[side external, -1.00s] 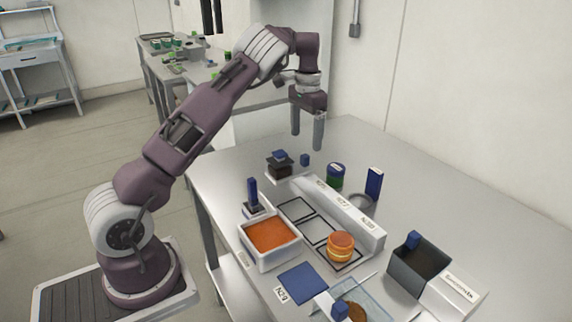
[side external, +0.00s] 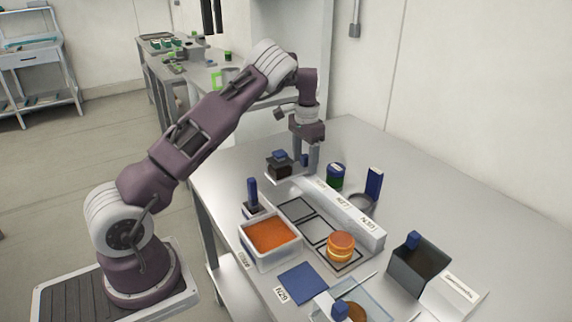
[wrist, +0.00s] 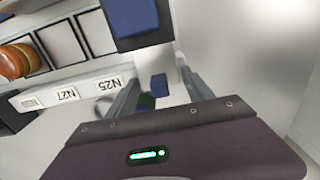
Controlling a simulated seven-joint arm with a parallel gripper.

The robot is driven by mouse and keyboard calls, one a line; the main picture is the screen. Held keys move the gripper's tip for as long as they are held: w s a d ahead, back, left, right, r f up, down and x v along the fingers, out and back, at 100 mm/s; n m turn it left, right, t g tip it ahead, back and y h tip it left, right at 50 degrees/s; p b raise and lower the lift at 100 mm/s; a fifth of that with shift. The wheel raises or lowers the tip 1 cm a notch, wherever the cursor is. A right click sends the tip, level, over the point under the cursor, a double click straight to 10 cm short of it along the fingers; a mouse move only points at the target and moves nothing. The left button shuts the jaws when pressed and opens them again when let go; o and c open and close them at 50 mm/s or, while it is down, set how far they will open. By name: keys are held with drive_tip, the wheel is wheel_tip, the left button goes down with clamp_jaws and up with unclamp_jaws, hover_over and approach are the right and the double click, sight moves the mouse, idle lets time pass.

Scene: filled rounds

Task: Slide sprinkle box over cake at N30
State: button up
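The sprinkle box appears to be the dark open box (side external: 418,268) with a blue knob, at the right of the table in the side view. Its label on the white ramp is too small to read surely. An orange round cake (side external: 341,246) stands on the outlined pad nearest the camera, beside the third label on the white strip; it also shows in the wrist view (wrist: 14,62). My gripper (side external: 304,170) is open at the table's far end, away from both. A small blue block (wrist: 159,85) shows between its fingers; contact is unclear.
A dark block with a blue top (side external: 279,163) stands close beside my gripper. The white strip (side external: 345,212), a green jar (side external: 336,175) and a blue upright box (side external: 374,183) stand nearby. An orange-filled tray (side external: 271,240) is in front.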

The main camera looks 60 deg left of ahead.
sight(369, 222)
drive_tip(key=c, duration=0.5)
drive_tip(key=shift+d, duration=13.25)
drive_tip(key=o, duration=1.2)
drive_tip(key=shift+c, duration=0.2)
